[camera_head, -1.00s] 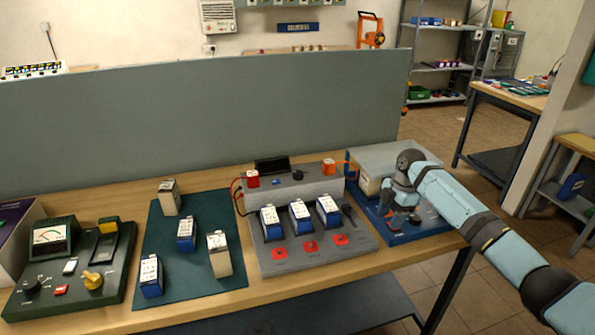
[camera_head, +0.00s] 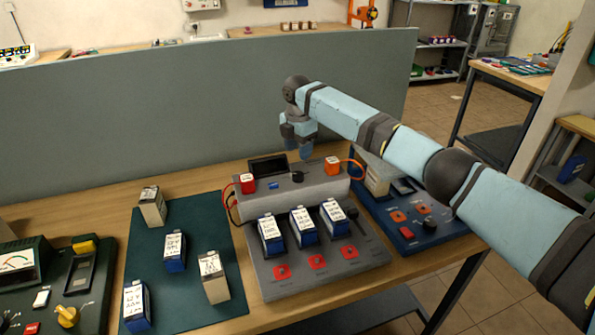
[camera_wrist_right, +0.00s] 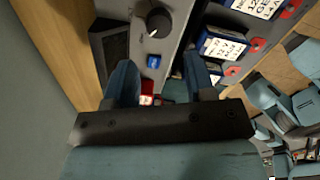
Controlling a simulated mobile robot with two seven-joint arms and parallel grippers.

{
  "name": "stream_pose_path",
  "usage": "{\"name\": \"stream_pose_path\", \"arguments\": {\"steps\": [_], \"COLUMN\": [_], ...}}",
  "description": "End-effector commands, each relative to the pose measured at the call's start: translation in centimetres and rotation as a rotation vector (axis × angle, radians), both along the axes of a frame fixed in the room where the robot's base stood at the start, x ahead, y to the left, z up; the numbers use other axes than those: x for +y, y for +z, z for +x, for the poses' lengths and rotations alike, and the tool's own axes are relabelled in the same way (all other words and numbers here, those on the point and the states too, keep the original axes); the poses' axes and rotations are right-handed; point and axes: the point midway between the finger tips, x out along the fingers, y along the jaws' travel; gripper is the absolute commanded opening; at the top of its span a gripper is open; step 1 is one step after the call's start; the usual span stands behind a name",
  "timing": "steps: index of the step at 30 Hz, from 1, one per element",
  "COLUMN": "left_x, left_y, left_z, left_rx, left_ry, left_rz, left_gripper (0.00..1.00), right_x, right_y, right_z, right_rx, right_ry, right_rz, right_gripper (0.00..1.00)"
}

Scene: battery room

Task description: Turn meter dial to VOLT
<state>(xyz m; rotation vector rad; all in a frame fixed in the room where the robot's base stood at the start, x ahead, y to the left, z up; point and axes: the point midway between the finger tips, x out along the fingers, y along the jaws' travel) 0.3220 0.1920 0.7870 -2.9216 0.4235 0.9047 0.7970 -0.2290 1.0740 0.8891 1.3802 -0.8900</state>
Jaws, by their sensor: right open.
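A black round knob (camera_head: 297,177) stands on the raised rear part of the grey central console (camera_head: 370,256), next to a dark display (camera_head: 268,165). In the right wrist view, the knob (camera_wrist_right: 158,21) lies beyond the fingertips, with a blue button (camera_wrist_right: 154,61) nearer. Its lettering is too small to read. My right gripper (camera_head: 306,152) points down just above and behind the knob, apart from it. In the wrist view, its two blue fingers (camera_wrist_right: 160,78) are spread and empty. My left gripper is out of view.
Blue-and-white batteries (camera_head: 303,227) stand in the console. Red (camera_head: 248,183) and orange (camera_head: 332,166) plugs flank the knob. A green needle-gauge unit (camera_head: 95,300) is at left, a mat with batteries (camera_head: 205,312) beside it. A grey partition (camera_head: 130,130) rises behind.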

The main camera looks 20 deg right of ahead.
Motion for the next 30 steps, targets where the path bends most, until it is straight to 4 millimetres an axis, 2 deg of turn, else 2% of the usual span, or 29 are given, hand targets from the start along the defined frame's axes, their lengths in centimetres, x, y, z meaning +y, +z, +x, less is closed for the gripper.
{"name": "stream_pose_path", "arguments": {"steps": [1, 6, 12, 18, 25, 26, 30], "left_x": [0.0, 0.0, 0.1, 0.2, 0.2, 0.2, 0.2], "left_y": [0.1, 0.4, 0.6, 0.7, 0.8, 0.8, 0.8], "left_z": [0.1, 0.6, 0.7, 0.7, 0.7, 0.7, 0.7], "left_rx": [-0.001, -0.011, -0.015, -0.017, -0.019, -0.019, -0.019], "left_ry": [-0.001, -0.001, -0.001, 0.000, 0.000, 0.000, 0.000], "left_rz": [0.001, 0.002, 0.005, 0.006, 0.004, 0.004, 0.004], "left_gripper": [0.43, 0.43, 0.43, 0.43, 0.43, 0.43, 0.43], "right_x": [0.0, 0.0, 0.0, 0.0, 0.0, 0.0, 0.0], "right_y": [-1.3, -4.7, -7.5, -8.6, -8.6, -8.6, -8.6], "right_z": [-0.1, -0.1, 0.0, 0.0, 0.0, 0.0, 0.0], "right_rx": [0.005, 0.004, 0.002, 0.001, 0.000, 0.000, 0.000], "right_ry": [0.000, -0.001, -0.001, -0.001, 0.000, 0.000, 0.000], "right_rz": [-0.001, 0.001, 0.000, 0.000, 0.001, 0.001, 0.001], "right_gripper": [0.50, 0.50, 0.50, 0.50, 0.50, 0.45, 0.15]}}
